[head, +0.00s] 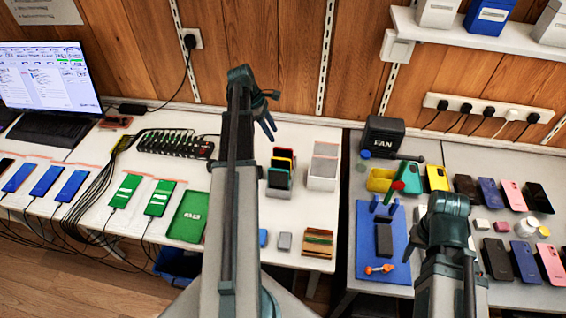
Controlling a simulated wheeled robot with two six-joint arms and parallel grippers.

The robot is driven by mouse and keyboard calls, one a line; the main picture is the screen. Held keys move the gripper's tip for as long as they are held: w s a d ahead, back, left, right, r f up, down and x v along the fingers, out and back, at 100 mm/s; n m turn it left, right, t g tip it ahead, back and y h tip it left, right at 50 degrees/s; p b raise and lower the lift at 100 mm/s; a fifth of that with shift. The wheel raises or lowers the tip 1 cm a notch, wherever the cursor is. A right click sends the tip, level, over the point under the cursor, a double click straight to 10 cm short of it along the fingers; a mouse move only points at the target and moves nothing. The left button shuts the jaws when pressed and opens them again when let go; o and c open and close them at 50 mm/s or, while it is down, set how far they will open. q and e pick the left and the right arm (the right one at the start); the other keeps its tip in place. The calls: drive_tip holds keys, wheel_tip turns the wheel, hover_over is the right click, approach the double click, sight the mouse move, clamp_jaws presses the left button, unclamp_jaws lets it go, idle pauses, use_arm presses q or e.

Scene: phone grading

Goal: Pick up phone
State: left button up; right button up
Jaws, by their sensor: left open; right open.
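A dark phone (384,238) lies on the blue mat (398,270) on the right table. Several phones in black, purple, pink and other colours lie in rows at the right, such as a pink phone (550,261). On the left table, blue phones (46,181) and green-screened phones (159,198) lie with cables attached. My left gripper (269,112) is open and empty, high over the back of the left table, apart from the phones. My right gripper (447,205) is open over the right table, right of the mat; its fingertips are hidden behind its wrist.
A green tray (188,216), a charging hub (175,142) and upright bins (323,166) stand on the left table. A black box (383,138) and a yellow tray (381,179) stand behind the mat. A small orange item (380,269) lies on the mat's front.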

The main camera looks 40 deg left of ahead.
use_arm(q)
drive_tip(key=b+x, duration=0.7)
drive_tip(key=x, duration=0.1)
drive_tip(key=shift+d, duration=0.15)
use_arm(e)
wheel_tip(320, 180, down, 8)
drive_tip(key=shift+r, duration=0.15)
wheel_tip(320, 180, down, 5)
drive_tip(key=b, duration=0.5)
drive_tip(key=shift+r, duration=0.1)
use_arm(q)
drive_tip(key=x, duration=0.5)
drive_tip(key=shift+s+d+f, duration=0.1)
drive_tip(key=shift+s+d, duration=0.1)
drive_tip(key=shift+d, duration=0.1)
use_arm(e)
drive_tip(key=shift+r, duration=0.1)
use_arm(q)
clamp_jaws()
